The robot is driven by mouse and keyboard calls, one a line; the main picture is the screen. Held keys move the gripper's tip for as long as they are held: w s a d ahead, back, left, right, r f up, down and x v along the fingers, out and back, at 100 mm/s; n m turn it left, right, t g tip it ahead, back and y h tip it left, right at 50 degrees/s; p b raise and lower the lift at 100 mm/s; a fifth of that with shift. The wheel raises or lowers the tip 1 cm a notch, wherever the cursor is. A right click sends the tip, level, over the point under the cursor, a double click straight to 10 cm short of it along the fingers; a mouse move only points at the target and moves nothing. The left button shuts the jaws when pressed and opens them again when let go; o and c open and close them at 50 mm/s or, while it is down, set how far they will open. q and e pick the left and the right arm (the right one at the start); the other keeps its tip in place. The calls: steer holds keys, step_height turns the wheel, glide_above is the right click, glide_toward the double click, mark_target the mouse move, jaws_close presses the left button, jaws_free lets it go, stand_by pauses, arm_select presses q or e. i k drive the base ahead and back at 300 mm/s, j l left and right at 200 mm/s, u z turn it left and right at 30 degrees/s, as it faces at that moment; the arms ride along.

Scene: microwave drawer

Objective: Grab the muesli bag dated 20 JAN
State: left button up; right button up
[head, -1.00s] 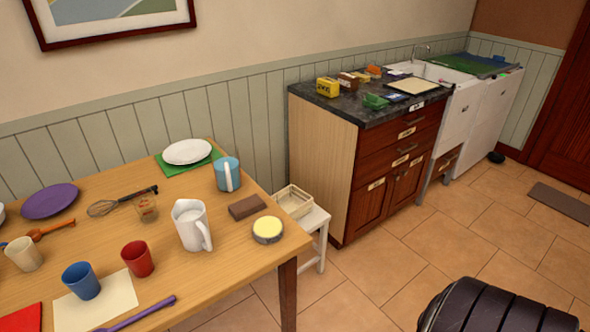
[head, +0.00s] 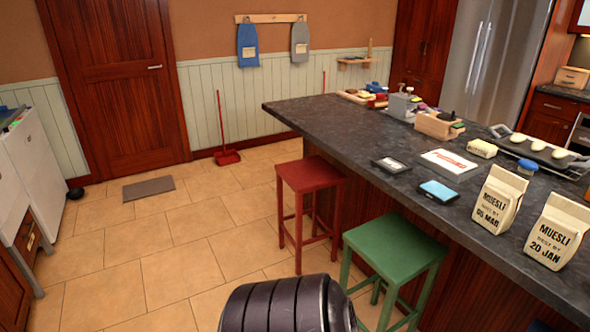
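Two cream muesli bags stand upright on the dark stone island counter at the right of the head view. The muesli bag dated 20 JAN (head: 556,232) is the nearer one, at the right edge of the picture. The muesli bag dated 05 MAR (head: 497,200) stands to its left and a little farther back. Neither of my grippers shows in the view. A dark rounded part of my own body shows at the bottom middle, well apart from the bags.
The island counter (head: 330,115) also carries a blue-topped box (head: 438,192), a white-and-red card (head: 448,162) and a tray of rolls (head: 540,150). A red stool (head: 309,177) and a green stool (head: 394,246) stand against its side.

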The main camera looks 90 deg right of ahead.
mark_target(562, 226)
steer(key=z, duration=4.4)
steer(key=i+j, duration=0.15)
steer(key=j, duration=0.15)
